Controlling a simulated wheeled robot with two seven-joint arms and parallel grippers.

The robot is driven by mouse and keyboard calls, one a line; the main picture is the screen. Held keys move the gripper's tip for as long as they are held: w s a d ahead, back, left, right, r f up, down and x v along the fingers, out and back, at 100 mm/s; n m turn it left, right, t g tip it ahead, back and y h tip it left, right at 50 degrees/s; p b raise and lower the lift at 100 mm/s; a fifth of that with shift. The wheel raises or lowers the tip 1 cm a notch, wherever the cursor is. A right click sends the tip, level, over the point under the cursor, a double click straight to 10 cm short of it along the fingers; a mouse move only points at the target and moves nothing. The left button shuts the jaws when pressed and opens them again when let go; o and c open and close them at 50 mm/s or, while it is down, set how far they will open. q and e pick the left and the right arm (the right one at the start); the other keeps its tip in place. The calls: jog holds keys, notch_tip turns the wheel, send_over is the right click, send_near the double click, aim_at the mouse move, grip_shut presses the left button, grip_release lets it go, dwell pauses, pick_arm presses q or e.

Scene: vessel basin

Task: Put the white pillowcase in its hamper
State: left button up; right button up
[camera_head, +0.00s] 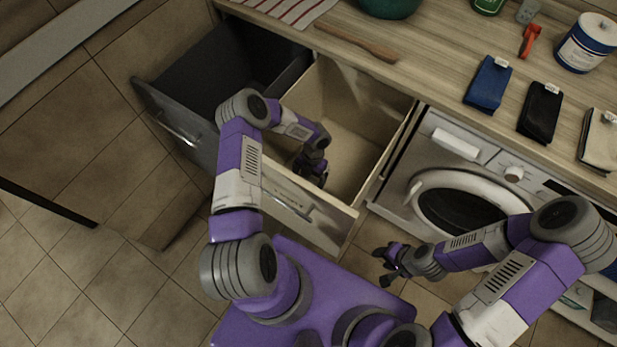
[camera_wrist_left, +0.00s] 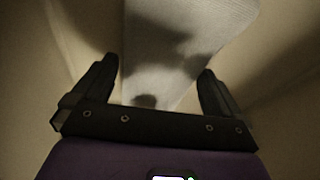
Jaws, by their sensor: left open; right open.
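The white pillowcase (camera_wrist_left: 175,45) shows in the left wrist view as a pale, fine-ribbed cloth between and beyond my left fingers, with beige walls around it. I cannot make it out in the head view. The pulled-out beige hamper (camera_head: 368,130) stands under the counter, beside a pulled-out dark grey hamper (camera_head: 205,75). My left gripper (camera_head: 312,172) is down inside the beige hamper. Its fingers (camera_wrist_left: 158,68) are open, and the cloth is not clamped. My right gripper (camera_head: 387,262) is open and empty, outside in front of the washer.
The washing machine (camera_head: 455,205) is right of the hampers. The wooden counter (camera_head: 430,65) holds folded blue (camera_head: 488,84), black (camera_head: 540,110) and cream (camera_head: 601,140) cloths, a tub (camera_head: 588,45), a red-handled tool (camera_head: 529,40) and a striped towel (camera_head: 285,8). Tiled floor is free at left.

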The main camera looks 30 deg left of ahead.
pick_arm(q)
jog(key=shift+r, duration=0.2)
jog(key=p+v, duration=0.3)
jog(key=v, duration=0.9)
